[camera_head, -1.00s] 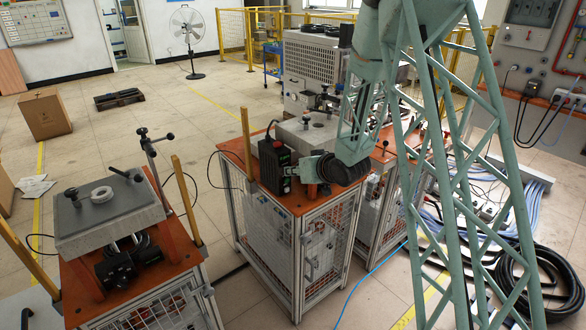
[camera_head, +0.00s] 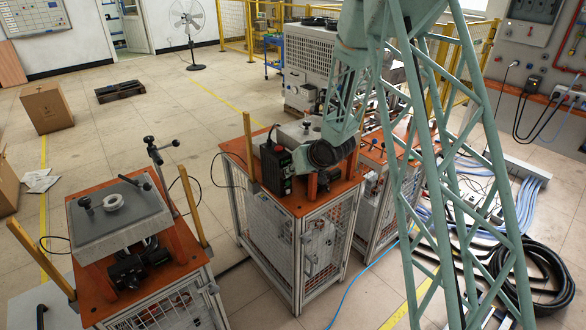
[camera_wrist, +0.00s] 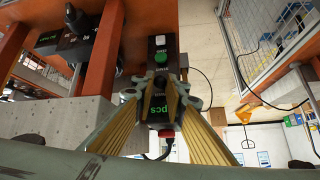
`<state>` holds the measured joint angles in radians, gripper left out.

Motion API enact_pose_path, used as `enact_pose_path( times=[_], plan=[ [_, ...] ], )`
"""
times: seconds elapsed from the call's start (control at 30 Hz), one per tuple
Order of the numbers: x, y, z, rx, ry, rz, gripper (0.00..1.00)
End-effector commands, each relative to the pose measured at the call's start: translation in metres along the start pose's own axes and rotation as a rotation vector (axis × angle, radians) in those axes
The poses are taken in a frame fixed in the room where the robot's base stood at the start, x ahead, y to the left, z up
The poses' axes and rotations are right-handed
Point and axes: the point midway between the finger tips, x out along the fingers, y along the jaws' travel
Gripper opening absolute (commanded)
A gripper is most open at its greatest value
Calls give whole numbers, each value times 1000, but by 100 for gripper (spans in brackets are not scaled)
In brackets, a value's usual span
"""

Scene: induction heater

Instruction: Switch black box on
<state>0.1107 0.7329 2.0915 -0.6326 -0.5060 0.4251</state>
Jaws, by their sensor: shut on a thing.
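The black box (camera_head: 274,164) stands upright on the orange top of the middle cart, at its left front corner. In the wrist view the black box (camera_wrist: 157,74) has a white button (camera_wrist: 160,41), a green button (camera_wrist: 160,57), green "pcs" lettering and a red part (camera_wrist: 166,134) at its lower end. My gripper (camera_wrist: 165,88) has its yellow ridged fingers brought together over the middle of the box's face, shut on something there. The fingertips cover that part, so its exact shape is hidden. In the head view my wrist is close to the right of the box and the fingers are not clear.
A wooden post (camera_head: 249,150) stands beside the box on its left. A grey block (camera_head: 298,132) lies behind it on the cart. A black cable hangs left of the cart. Another cart with a grey slab (camera_head: 118,215) stands at left, with clear floor between.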

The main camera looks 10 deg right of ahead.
Motion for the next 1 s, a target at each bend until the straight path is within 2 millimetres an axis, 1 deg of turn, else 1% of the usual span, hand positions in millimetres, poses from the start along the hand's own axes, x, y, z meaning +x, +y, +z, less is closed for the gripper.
enact_pose_path(
  times=[0.03,0.4,1.0],
  plan=[
    [-2,-1,-2,-2,-13,3,2],
    [-2,-1,-4,-8,-75,19,2],
    [-1,-1,-4,-8,-93,24,2]
  ],
)
